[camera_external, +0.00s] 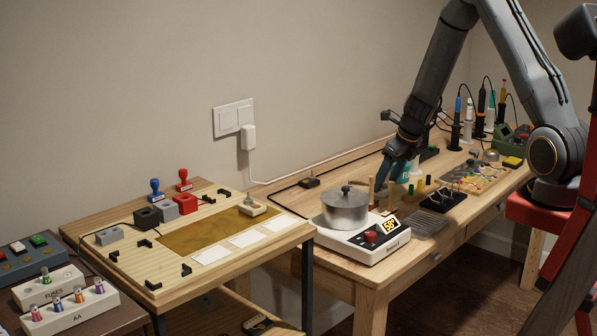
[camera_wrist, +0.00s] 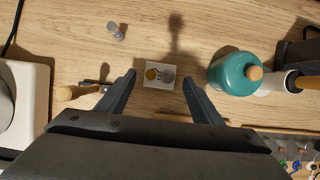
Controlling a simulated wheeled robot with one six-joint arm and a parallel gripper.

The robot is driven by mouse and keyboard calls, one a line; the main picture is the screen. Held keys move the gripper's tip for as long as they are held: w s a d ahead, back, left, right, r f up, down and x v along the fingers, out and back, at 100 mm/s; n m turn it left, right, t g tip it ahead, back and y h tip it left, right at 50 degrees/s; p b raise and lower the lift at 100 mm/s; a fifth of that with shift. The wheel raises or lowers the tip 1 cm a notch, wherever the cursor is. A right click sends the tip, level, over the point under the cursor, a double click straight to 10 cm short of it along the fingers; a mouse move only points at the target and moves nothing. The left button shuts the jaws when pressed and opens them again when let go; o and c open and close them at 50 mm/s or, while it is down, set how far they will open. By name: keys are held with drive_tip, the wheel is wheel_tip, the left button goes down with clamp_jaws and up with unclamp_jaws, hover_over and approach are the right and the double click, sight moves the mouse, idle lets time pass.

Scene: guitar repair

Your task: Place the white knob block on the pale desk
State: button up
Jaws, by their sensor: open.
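In the wrist view a small whitish block (camera_wrist: 152,84) with a brass-coloured round knob on top sits upright on the wooden desk (camera_wrist: 210,25). My gripper (camera_wrist: 159,78) is open above it, one finger on each side, with visible gaps between block and fingers. In the external view my gripper (camera_external: 384,183) is low over the right wooden desk (camera_external: 330,271), behind the pot; the block under it is hidden. Another cream block with a knob (camera_external: 254,209) stands on the lighter wooden table (camera_external: 200,187) at left.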

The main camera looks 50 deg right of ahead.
drive_tip(key=p+v, duration=0.3)
drive_tip(key=v, duration=0.7)
drive_tip(key=s+a+r+m+g, duration=0.1)
drive_tip(key=s+a+m, duration=0.8)
drive_tip(key=m, duration=0.9)
drive_tip(key=s+a+r+m+g, duration=0.2)
drive_tip(key=s+a+r+m, duration=0.2)
drive_tip(key=s+a+m, duration=0.6)
drive_tip(key=s+m, duration=0.1)
drive_tip(key=m, duration=0.7)
drive_tip(key=shift+s+r+g, duration=0.2)
drive_tip(key=shift+r+g, duration=0.05)
drive_tip(key=shift+g, duration=0.05)
